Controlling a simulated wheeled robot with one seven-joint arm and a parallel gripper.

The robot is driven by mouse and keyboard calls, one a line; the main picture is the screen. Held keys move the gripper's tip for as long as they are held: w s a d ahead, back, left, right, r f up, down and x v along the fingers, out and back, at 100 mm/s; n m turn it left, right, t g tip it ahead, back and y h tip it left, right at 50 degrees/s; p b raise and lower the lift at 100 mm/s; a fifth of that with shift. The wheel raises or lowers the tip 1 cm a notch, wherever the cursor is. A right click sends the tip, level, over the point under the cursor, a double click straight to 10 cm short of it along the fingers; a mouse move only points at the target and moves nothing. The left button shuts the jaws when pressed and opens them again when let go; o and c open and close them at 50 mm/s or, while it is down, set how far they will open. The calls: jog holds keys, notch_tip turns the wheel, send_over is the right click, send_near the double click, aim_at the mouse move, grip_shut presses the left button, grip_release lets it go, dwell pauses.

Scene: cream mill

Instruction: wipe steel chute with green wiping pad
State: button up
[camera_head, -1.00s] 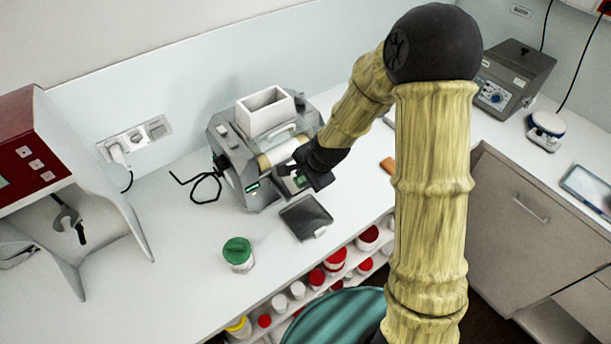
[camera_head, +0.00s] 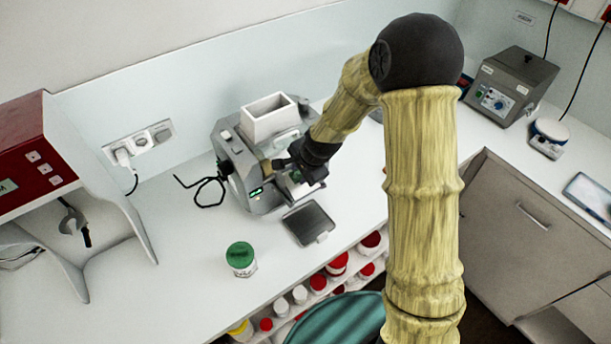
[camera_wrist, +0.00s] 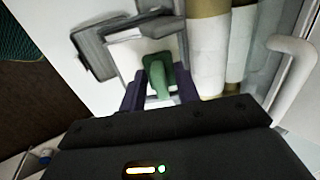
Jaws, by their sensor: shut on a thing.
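My gripper (camera_head: 292,175) is at the front of the grey mill (camera_head: 232,158), below its white hopper (camera_head: 268,116). In the wrist view, my gripper (camera_wrist: 158,95) is shut on the green wiping pad (camera_wrist: 157,74), with one dark finger on each side of it. A little green of the pad (camera_head: 296,177) also shows in the head view. The pale steel chute (camera_wrist: 122,58) lies under and around the pad, beside the mill's rollers (camera_wrist: 208,60). The pad hides part of the chute, and I cannot tell whether they touch.
A dark tray (camera_head: 308,222) lies on the white counter in front of the mill. A green-lidded jar (camera_head: 240,257) stands to its left. A red machine (camera_head: 30,150) stands far left. Several jars fill the shelf below.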

aim_at(304, 187)
jog(key=shift+w+a+r, duration=0.25)
jog(key=shift+w, duration=0.05)
jog(key=shift+s+d+f+b, duration=0.25)
jog(key=shift+f+b, duration=0.05)
jog(key=shift+f, duration=0.1)
jog(key=shift+s+d+f+b, duration=0.4)
jog(key=shift+s+d+b, duration=0.1)
jog(key=shift+s, duration=0.2)
jog(key=shift+s+d+f+b, duration=0.4)
jog(key=shift+s+b, duration=0.1)
jog(key=shift+s, duration=0.15)
jog(key=shift+r, duration=0.1)
jog(key=shift+r, duration=0.1)
